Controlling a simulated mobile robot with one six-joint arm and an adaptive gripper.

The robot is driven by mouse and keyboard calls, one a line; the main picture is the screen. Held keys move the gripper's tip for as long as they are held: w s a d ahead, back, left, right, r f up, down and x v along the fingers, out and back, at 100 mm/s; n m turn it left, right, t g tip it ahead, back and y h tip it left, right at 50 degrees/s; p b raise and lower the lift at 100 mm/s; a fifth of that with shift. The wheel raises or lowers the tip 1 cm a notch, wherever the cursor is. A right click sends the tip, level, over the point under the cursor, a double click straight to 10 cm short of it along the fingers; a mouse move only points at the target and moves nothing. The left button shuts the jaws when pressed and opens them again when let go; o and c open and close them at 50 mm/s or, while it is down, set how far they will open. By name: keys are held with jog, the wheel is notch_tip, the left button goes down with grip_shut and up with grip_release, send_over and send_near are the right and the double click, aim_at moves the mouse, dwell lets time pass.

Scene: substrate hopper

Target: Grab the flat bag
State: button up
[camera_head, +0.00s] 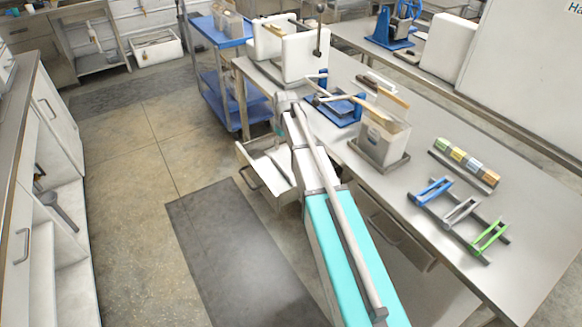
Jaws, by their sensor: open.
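My arm reaches away from the bottom of the view, and its far wrist end is above the table's near edge, by the open drawer (250,178). My gripper's fingers cannot be made out; they seem hidden behind my own wrist and arm links. I cannot single out a flat bag for certain. Beige bag-like pieces (388,118) stand upright in a pale bin (380,145) on the table, to the right of my arm. A thin beige strip (347,98) lies over a blue stand (345,112) near my wrist. The drawer is pale inside, and my arm covers part of it.
On the steel table (520,225) are blue, grey and green handled frames (460,212), a rack of coloured blocks (465,160) and a white machine (305,55). A blue cart (240,40) stands behind. The floor at left, with a dark mat (230,240), is clear.

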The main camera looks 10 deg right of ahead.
jog(key=b, duration=0.8)
send_over(281, 167)
jog(key=shift+s+d+f, duration=0.1)
jog(key=shift+s+f, duration=0.05)
jog(key=shift+f, duration=2)
jog(key=shift+s+d+f, duration=0.1)
jog(key=shift+f, duration=2)
jog(key=shift+f+b, duration=0.15)
jog(key=shift+b, duration=0.2)
jog(key=shift+w+a+f+b, duration=0.1)
jog(key=shift+w+f+b, duration=0.05)
jog(key=shift+f+b, duration=1.1)
jog(key=shift+w+f+b, duration=0.15)
jog(key=shift+f+b, duration=1.05)
grip_shut()
